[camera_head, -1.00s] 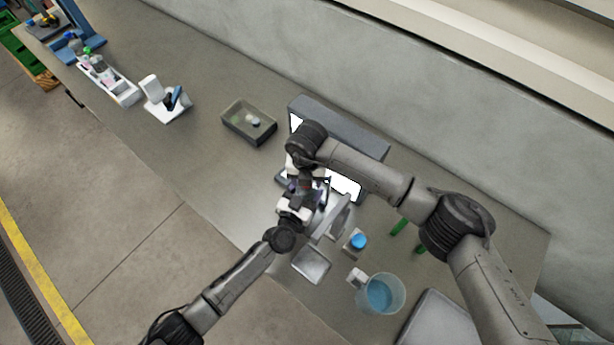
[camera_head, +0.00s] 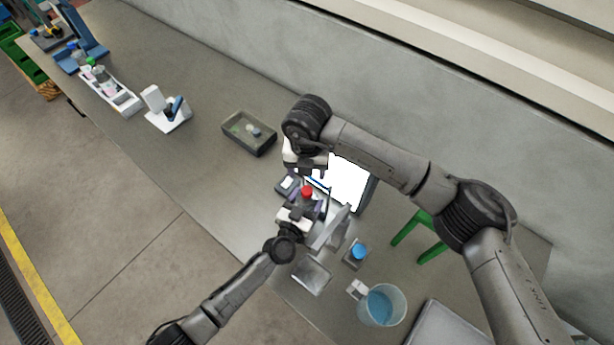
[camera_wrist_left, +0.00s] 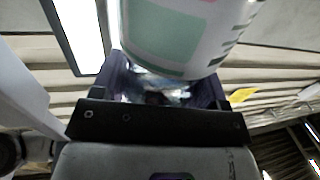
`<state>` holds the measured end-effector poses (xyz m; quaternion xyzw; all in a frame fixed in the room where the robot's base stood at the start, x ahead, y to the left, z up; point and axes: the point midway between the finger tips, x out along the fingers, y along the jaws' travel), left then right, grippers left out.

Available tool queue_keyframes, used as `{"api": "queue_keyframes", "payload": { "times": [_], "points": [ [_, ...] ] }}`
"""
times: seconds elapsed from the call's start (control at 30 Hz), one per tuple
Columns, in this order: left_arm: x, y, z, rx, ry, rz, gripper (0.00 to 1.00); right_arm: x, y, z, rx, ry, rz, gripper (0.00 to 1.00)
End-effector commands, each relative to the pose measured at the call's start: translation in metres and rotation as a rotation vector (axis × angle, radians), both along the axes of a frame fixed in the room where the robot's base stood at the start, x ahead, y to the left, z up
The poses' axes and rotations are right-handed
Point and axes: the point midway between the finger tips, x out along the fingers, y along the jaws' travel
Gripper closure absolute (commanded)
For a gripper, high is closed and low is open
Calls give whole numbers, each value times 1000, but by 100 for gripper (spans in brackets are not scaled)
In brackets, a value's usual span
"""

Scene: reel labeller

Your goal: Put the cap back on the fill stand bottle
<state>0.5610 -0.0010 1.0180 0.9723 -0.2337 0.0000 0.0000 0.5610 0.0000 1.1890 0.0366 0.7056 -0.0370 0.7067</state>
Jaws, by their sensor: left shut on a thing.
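My left gripper (camera_head: 303,208) is shut on a bottle, whose white label with a green panel (camera_wrist_left: 170,35) fills the top of the left wrist view. In the head view a red round top (camera_head: 307,191) shows at that gripper; I cannot tell whether it is a cap. My right gripper (camera_head: 305,168) hangs just above the red top, apart from it in the picture. Its fingertips are too small and dark to tell if they are open or hold anything. A blue-topped item (camera_head: 359,250) stands on a small grey base to the right.
A clear jug with blue liquid (camera_head: 382,306) stands at the front right. A grey open tray (camera_head: 248,135) holds small items. A bright screen (camera_head: 348,183) is behind the grippers. A white stand (camera_head: 168,108) and a white rack (camera_head: 110,88) are at left, with bare bench between.

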Motion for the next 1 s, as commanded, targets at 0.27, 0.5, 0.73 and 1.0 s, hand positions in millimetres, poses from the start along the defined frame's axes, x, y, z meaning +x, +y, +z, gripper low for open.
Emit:
{"api": "queue_keyframes", "payload": {
  "times": [0.27,0.5,0.73,1.0],
  "points": [
    [0,0,0,0,0,0,99,0,0,20,0,0,1,39],
    [0,0,0,0,0,0,99,0,0,21,0,1,0,39],
    [0,0,0,0,0,0,19,0,0,21,0,1,1,39],
    [0,0,0,0,0,0,3,0,0,21,0,1,1,39]
  ]
}}
